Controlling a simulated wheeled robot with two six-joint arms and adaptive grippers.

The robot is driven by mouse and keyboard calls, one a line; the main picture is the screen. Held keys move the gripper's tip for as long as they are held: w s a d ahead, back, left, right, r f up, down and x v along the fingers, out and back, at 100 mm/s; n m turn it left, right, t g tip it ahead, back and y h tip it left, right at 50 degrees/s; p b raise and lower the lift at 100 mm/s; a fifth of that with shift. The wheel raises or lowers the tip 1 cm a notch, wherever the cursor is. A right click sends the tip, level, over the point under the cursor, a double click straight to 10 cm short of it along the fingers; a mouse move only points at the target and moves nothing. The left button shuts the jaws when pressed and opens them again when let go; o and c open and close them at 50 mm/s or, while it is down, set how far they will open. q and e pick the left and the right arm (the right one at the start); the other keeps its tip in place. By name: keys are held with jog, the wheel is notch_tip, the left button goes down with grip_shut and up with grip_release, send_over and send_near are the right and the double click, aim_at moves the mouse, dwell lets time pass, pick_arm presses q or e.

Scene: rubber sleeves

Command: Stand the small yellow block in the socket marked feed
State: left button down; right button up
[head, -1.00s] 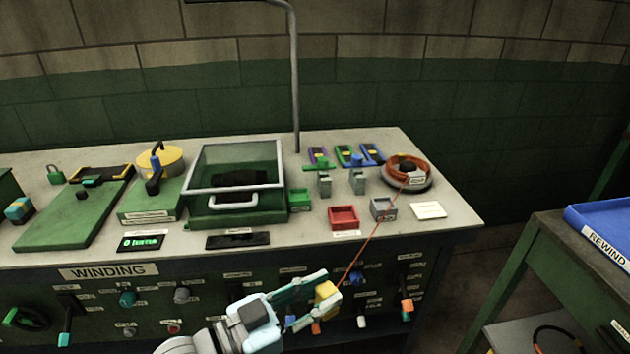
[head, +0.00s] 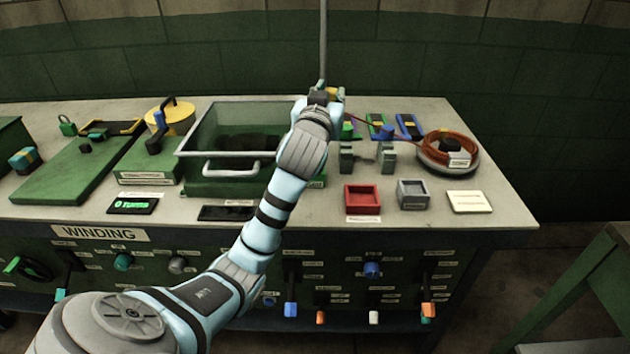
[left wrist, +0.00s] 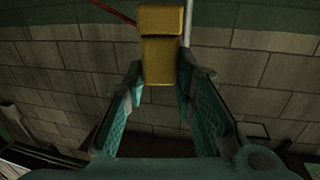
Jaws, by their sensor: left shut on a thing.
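My left gripper (head: 325,93) is shut on the small yellow block (head: 335,92) and holds it up near the back of the bench, by the upright pole. In the left wrist view the yellow block (left wrist: 160,60) sits between the two fingertips, with wall behind it. A red wire (head: 365,125) runs from beside the block to the orange coil (head: 447,147) at the right. A red open box (head: 362,207) and a grey open box (head: 413,202) stand at the bench front. I cannot read which socket is marked feed. My right gripper is not in view.
A green case with a clear lid (head: 225,188) stands left of my forearm. Two grey posts (head: 387,159) stand behind the boxes, with coloured clips (head: 410,126) further back. A white card (head: 468,202) lies right of the grey box. The pole (head: 323,40) rises behind the gripper.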

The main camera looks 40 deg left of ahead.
pick_arm(q)
jog(key=a+r+n+g+y, duration=0.1)
jog(key=a+r+n+y, duration=0.1)
jog(key=a+r+y, duration=0.15)
jog(key=b, duration=0.6)
send_over(318, 182)
jog(key=a, duration=0.2)
notch_tip(318, 182, down, 14)
jog(key=shift+g+h, duration=0.25)
jog(key=shift+g, duration=0.05)
jog(key=f, duration=0.1)
jog(key=f+b, duration=0.1)
jog(key=f, duration=0.3)
jog(key=shift+w, duration=0.25)
jog(key=c, duration=1.4)
grip_release()
jog(key=shift+o, duration=0.3)
jog(key=shift+r, duration=0.1)
